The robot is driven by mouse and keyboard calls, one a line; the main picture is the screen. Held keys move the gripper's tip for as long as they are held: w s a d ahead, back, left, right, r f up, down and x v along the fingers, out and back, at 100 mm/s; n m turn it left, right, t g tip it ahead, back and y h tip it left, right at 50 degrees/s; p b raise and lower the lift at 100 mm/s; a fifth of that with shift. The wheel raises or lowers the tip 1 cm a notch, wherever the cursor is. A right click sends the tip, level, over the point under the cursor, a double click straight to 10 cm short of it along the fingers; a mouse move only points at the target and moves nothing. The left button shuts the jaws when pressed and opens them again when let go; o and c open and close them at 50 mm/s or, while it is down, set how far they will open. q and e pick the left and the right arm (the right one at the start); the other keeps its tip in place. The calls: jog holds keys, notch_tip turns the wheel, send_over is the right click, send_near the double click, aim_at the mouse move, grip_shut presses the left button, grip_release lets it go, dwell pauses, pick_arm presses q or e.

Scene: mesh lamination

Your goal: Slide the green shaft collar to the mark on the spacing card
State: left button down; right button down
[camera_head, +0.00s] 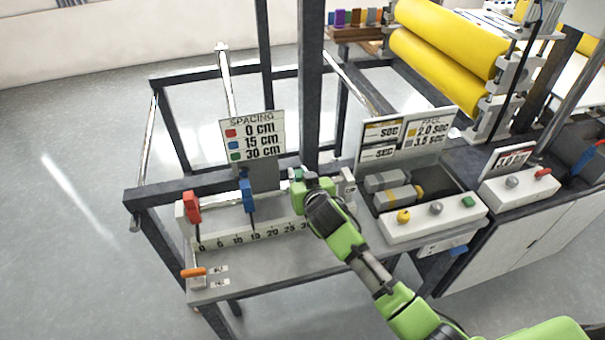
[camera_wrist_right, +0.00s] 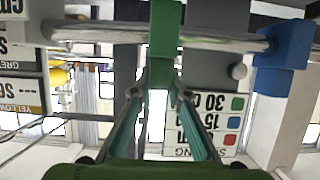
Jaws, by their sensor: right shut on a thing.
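The green shaft collar (camera_head: 297,174) is partly hidden behind my right gripper (camera_head: 308,184) in the head view. In the right wrist view, the green collar (camera_wrist_right: 166,30) sits around the metal rod, and my right gripper (camera_wrist_right: 160,88) is shut on its tab. The spacing card (camera_head: 253,136) lists red 0 cm, blue 15 cm and green 30 cm. The ruler (camera_head: 247,238) runs below the rod; my arm covers its right end, near the 30 mark, so the collar's exact reading is hidden. My left gripper is not in view.
The red collar (camera_head: 192,207) stands near 0 and the blue collar (camera_head: 247,195) near 15. An orange handle (camera_head: 194,272) is at the bench's front left. A dark post (camera_head: 310,90) rises behind the rod. A button panel (camera_head: 432,220) lies to the right.

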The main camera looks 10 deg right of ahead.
jog(key=c, duration=1.9)
grip_release()
jog(key=shift+a+f, duration=0.1)
jog(key=shift+a, duration=0.35)
jog(key=shift+s+d+r, duration=0.2)
jog(key=shift+s+d, duration=0.05)
jog(key=shift+s, duration=0.15)
jog(key=v, duration=1.1)
jog(key=shift+s+a+r, duration=0.1)
jog(key=shift+a+r, duration=0.05)
